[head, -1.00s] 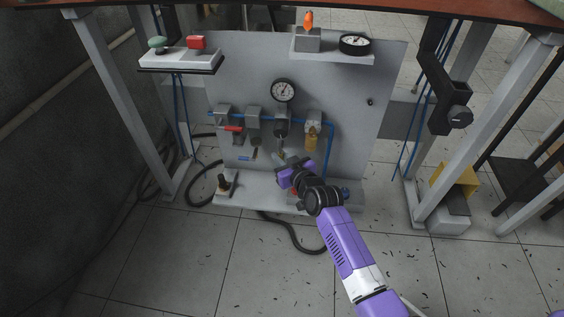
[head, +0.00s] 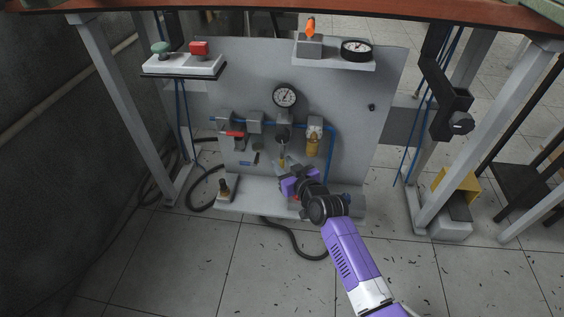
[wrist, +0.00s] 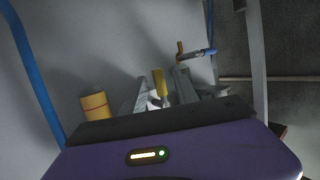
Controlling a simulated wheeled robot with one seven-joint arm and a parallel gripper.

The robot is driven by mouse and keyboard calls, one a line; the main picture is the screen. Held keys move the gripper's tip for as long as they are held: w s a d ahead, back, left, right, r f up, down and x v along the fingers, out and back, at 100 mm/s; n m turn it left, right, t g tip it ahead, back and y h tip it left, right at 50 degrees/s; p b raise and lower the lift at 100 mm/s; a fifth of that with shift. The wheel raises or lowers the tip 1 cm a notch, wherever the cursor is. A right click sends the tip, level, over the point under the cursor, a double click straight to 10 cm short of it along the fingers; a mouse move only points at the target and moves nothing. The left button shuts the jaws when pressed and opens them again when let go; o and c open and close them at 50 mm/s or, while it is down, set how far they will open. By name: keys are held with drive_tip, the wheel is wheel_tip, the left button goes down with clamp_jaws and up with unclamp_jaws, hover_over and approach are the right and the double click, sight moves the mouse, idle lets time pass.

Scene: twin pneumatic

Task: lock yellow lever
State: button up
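The yellow lever (head: 282,162) hangs low on the grey panel, under the round gauge in the head view. In the wrist view the yellow lever (wrist: 158,82) stands upright, roughly between the two grey fingers. My gripper (wrist: 161,92) appears open, with a gap between its fingers. Whether either finger touches the lever cannot be told. In the head view my purple gripper (head: 283,172) is close to the panel, just below the lever. The lever's lower end is partly hidden in the wrist view by my gripper body.
A yellow cylinder (head: 312,146) hangs right of the lever; it also shows in the wrist view (wrist: 95,106). A red handle (head: 234,134) and a blue handle (head: 245,163) are to the left. A blue hose (head: 331,150) runs down the panel's right side. Black hose lies below.

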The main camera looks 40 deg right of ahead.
drive_tip(key=p+v, duration=0.2)
drive_tip(key=v, duration=0.4)
drive_tip(key=shift+s, duration=0.25)
drive_tip(key=shift+r, duration=0.1)
drive_tip(key=s+a+r+n+y, duration=0.15)
drive_tip(key=s+a+r, duration=0.25)
drive_tip(key=s+a, duration=0.5)
drive_tip(key=s+a+r+n+t+y, duration=0.15)
drive_tip(key=s+a+r, duration=0.4)
drive_tip(key=s, duration=0.85)
drive_tip(key=s+a+r+n+g+y, duration=0.15)
drive_tip(key=s+a+r, duration=0.25)
drive_tip(key=s+a, duration=0.5)
wheel_tip(320, 180, up, 32)
drive_tip(key=s+d+t+p, duration=0.1)
drive_tip(key=s+p, duration=0.1)
drive_tip(key=p, duration=2.9)
drive_tip(key=shift+d+f+m, duration=0.2)
drive_tip(key=shift+d+m, duration=0.1)
drive_tip(key=shift+m, duration=0.05)
